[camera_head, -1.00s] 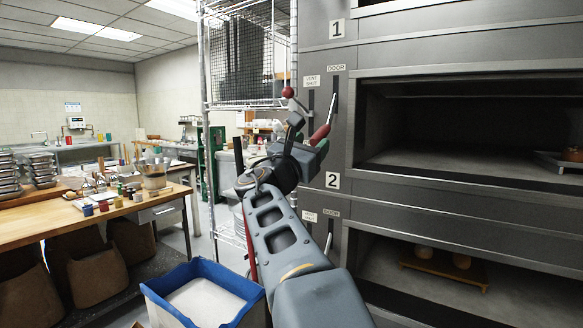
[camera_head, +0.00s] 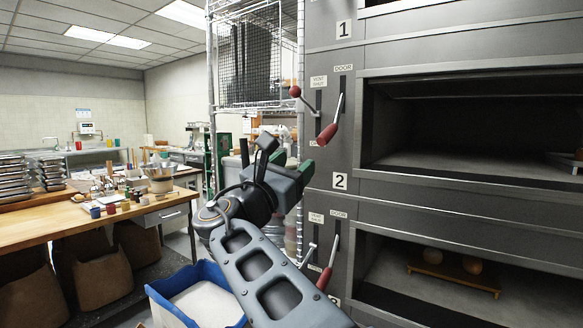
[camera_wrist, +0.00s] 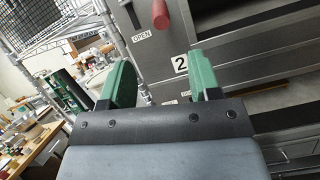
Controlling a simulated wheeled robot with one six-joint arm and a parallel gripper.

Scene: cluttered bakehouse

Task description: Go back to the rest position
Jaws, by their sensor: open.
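My gripper (camera_head: 287,158) is in front of the left edge of the oven (camera_head: 400,190), with the wire rack behind it. In the wrist view my gripper (camera_wrist: 160,85) shows two green fingers spread wide apart with nothing between them. Beyond the fingers are the oven's "2" label and the red end of a door lever (camera_wrist: 161,14). The fingers look apart from the lever. In the head view the upper door lever (camera_head: 331,120) with its red grip is above and right of my gripper.
A lower lever (camera_head: 326,272) is right of my arm. A blue bin (camera_head: 170,312) of white stuff stands below it. A wooden table (camera_head: 60,228) with jars and trays is at left.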

